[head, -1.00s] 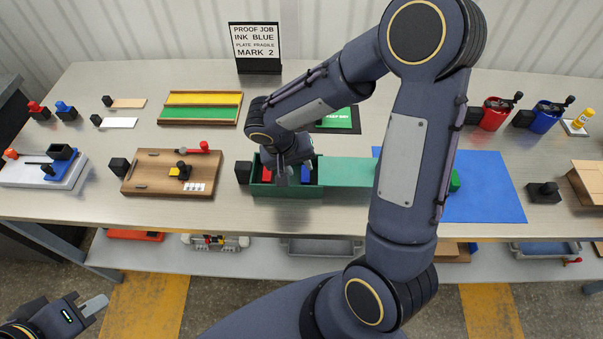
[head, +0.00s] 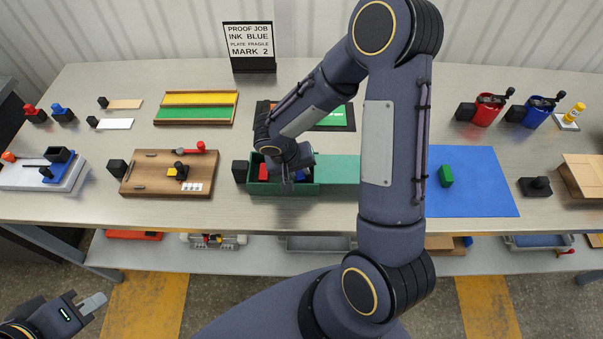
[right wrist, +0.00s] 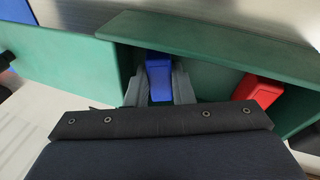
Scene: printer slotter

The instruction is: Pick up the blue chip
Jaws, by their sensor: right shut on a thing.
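The blue chip (right wrist: 159,78) stands in the green box (right wrist: 215,33) in the right wrist view. My right gripper (right wrist: 160,88) reaches down into the box with one finger on each side of the chip, shut on it. In the head view this gripper (head: 290,183) is inside the green box (head: 265,188), and the arm covers most of the chip. A red chip (right wrist: 257,92) stands to the right in the wrist view and also shows in the head view (head: 263,171). My left gripper (head: 92,305) is at the lower left, away from the table; its finger gap is unclear.
The box's green lid (head: 337,170) extends right of its opening. A green block (head: 446,175) lies on the blue mat (head: 480,195). A wooden board (head: 150,172) with small parts is left of the box. A sign (head: 249,45) stands behind.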

